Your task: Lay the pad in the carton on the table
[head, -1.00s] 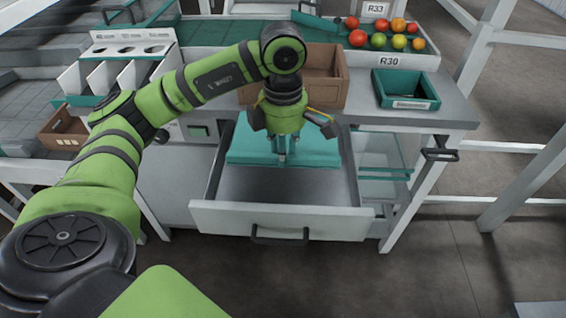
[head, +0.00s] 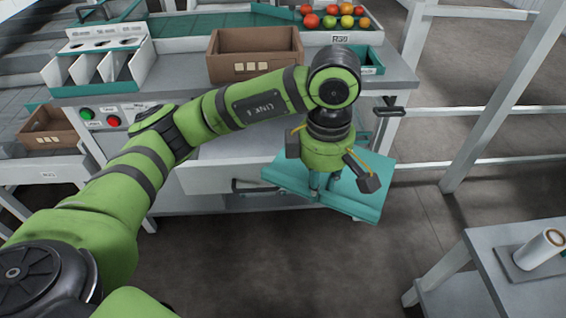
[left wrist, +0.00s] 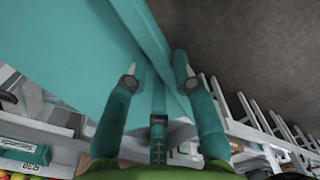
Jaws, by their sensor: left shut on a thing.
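The pad (head: 350,200) is a flat teal sheet, slightly tilted, in the air in front of the bench. My left gripper (head: 325,190) points down and is shut on it, and hides part of it. In the left wrist view the pad (left wrist: 65,55) fills the upper left, at the fingers (left wrist: 157,75). The carton (head: 225,68) is an open brown box with pale labels on its front wall. It stands on the table (head: 185,75), up and left of the pad and apart from it. My right gripper is not in view.
A drawer (head: 210,178) shows below the table, partly hidden by my arm and the pad. A side table (head: 480,240) with a white roll (head: 540,250) stands at lower right.

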